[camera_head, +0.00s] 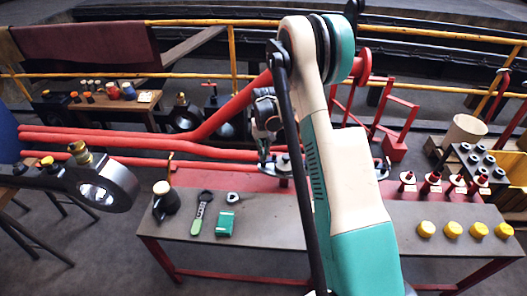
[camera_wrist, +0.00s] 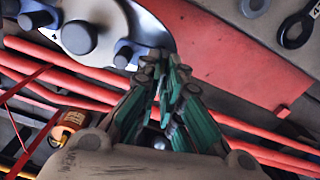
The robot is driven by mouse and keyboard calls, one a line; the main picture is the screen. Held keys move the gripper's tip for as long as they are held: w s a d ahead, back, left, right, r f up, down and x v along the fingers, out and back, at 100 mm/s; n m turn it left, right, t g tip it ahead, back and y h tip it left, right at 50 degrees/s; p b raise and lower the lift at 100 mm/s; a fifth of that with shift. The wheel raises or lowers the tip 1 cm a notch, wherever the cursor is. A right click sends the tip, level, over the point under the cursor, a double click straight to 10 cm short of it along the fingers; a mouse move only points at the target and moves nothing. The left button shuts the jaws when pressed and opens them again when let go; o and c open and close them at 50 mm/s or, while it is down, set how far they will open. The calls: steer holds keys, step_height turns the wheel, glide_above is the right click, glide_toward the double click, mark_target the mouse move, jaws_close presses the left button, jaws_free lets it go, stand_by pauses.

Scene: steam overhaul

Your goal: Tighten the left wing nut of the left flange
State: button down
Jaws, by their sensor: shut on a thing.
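The left flange (camera_head: 291,165) is a grey disc on the red stand behind the table, partly covered by my arm. My gripper (camera_head: 264,157) is at its left side, pointing down. In the wrist view the flange (camera_wrist: 108,22) is at top left, with a dark round hub (camera_wrist: 79,37) and smaller dark studs beside it. My gripper (camera_wrist: 168,68) shows there with its green-padded fingers drawn together at the flange edge. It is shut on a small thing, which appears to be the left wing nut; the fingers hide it.
Red pipes (camera_head: 110,141) run left of the flange. Several red-based valves stand at right. The table's front middle is clear.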

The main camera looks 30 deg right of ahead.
steer(key=shift+m, duration=1.1)
steer(key=c, duration=1.8)
jaws_free()
steer(key=shift+o, duration=0.2)
steer(key=shift+r, duration=0.1)
step_height(320, 180, up, 12)
